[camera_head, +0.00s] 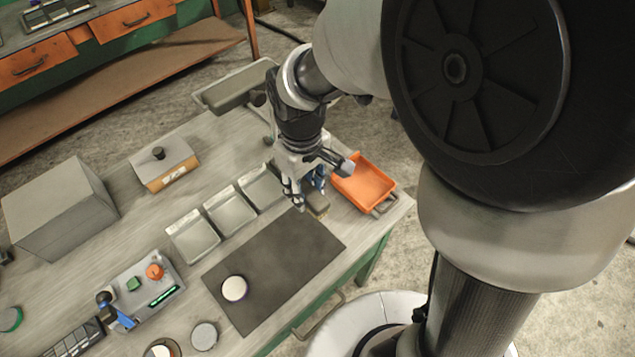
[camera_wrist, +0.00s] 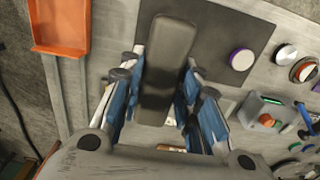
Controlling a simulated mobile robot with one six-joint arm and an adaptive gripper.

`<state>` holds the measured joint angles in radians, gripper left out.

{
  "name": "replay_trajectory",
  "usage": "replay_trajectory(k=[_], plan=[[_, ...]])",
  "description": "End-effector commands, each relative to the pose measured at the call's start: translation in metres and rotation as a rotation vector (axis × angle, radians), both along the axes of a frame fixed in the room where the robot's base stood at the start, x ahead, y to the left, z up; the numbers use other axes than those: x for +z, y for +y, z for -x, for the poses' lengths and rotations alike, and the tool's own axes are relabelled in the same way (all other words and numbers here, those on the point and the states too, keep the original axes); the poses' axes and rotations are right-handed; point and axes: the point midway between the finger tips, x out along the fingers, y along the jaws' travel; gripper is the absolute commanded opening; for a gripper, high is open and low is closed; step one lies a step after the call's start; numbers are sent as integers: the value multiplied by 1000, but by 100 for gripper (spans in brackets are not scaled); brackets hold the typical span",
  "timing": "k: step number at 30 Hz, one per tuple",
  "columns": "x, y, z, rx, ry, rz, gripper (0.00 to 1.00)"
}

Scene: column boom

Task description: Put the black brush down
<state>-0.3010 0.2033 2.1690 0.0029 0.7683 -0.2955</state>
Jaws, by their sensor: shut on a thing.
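My gripper (camera_head: 307,187) is shut on the black brush (camera_wrist: 168,60). In the wrist view the brush is a long dark block between the blue-padded fingers, its far end pointing to the top of the picture. In the head view my fingers hide most of it, and a small brownish part (camera_head: 319,206) shows below them. The brush is at the top corner of the dark mat (camera_head: 285,265), and overlaps the mat (camera_wrist: 225,35) in the wrist view. I cannot tell whether it touches the surface.
An orange tray (camera_head: 364,186) stands just right of my gripper. Several shallow metal trays (camera_head: 230,213) lie to the left. A white round puck (camera_head: 234,289) sits on the mat's lower left. The middle and right of the mat are bare. A control box (camera_head: 143,285) stands farther left.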

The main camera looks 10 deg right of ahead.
Motion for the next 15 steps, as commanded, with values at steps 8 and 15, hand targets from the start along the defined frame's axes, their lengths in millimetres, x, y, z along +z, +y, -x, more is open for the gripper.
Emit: replay_trajectory(k=[8,15], plan=[[-71,0,2,0,8,2,12],[-131,0,2,0,6,2,12]])
